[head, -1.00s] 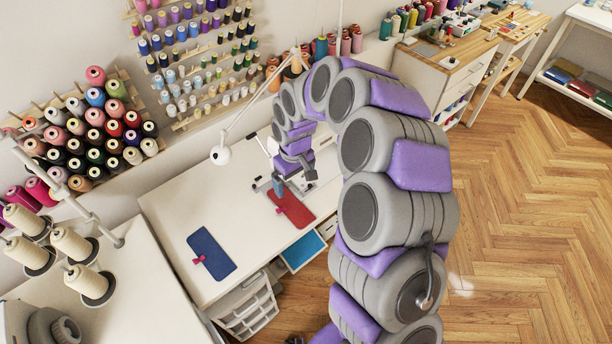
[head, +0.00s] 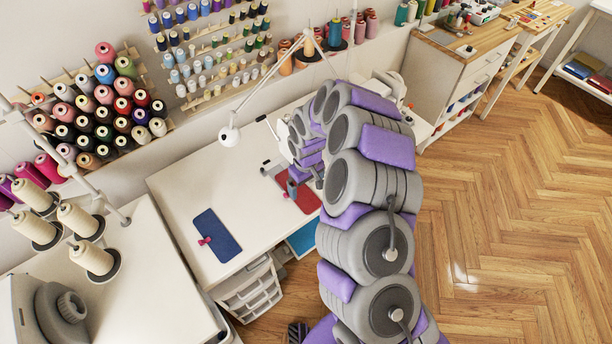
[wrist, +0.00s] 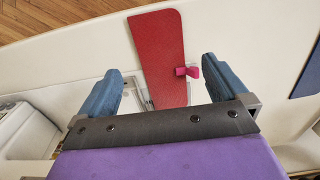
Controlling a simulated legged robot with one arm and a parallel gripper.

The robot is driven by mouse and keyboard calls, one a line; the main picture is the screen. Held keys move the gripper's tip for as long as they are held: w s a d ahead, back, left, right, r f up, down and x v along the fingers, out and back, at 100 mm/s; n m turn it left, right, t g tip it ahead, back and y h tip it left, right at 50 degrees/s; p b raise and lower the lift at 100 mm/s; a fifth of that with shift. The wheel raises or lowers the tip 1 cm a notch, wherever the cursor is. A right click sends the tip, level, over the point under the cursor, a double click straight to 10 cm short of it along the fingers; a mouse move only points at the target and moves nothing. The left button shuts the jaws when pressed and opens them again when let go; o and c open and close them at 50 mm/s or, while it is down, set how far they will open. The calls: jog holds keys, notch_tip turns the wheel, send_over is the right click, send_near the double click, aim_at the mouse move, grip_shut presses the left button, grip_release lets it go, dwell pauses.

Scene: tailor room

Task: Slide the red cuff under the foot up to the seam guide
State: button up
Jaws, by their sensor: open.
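The red cuff (head: 306,201) lies flat on the white table, partly hidden by my arm in the head view. In the wrist view the red cuff (wrist: 158,48) shows a pink clip (wrist: 187,71) on its right edge. My gripper (wrist: 161,68) is open, its blue fingers on either side of the cuff's narrower end, with gaps between. In the head view my gripper (head: 292,188) is over the table beside the cuff. A grey metal plate (head: 271,167) shows behind it. The foot and seam guide cannot be made out.
A blue cuff (head: 215,236) with a pink clip lies to the left on the table (head: 170,205). A white lamp (head: 230,136) reaches over the table. Thread cones (head: 77,219) stand at the left. The table between the blue and red cuffs is clear.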

aim_at(306, 200)
notch_tip(306, 200, down, 7)
jog(key=shift+r+b, duration=0.1)
jog(key=shift+b, duration=0.45)
jog(key=c, duration=0.9)
